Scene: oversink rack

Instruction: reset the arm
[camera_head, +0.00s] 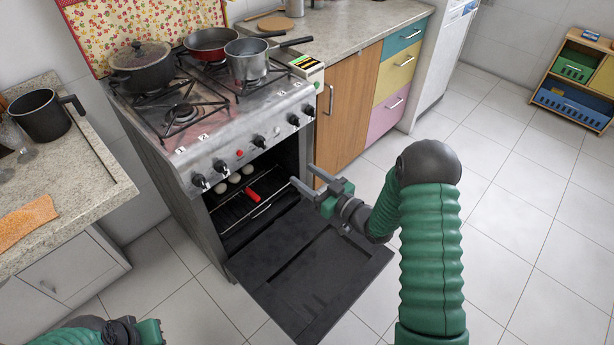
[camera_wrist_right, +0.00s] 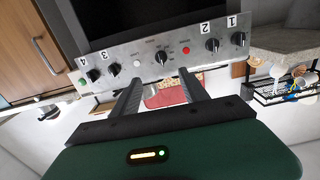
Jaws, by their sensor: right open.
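My right arm comes in from the lower right. Its green gripper (camera_head: 302,176) is open and empty, in front of the stove and above the lowered oven door (camera_head: 310,260). In the right wrist view the two dark fingers (camera_wrist_right: 160,80) stand apart with nothing held between them, the knob panel (camera_wrist_right: 140,62) beyond. My left gripper (camera_head: 155,332) shows only partly at the bottom left edge of the head view; its fingers cannot be made out.
The stove (camera_head: 230,140) holds a dark lidded pot (camera_head: 142,68), a red pan (camera_head: 212,42) and a saucepan (camera_head: 247,62). A red object (camera_head: 252,195) and several pale round things lie inside the open oven.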

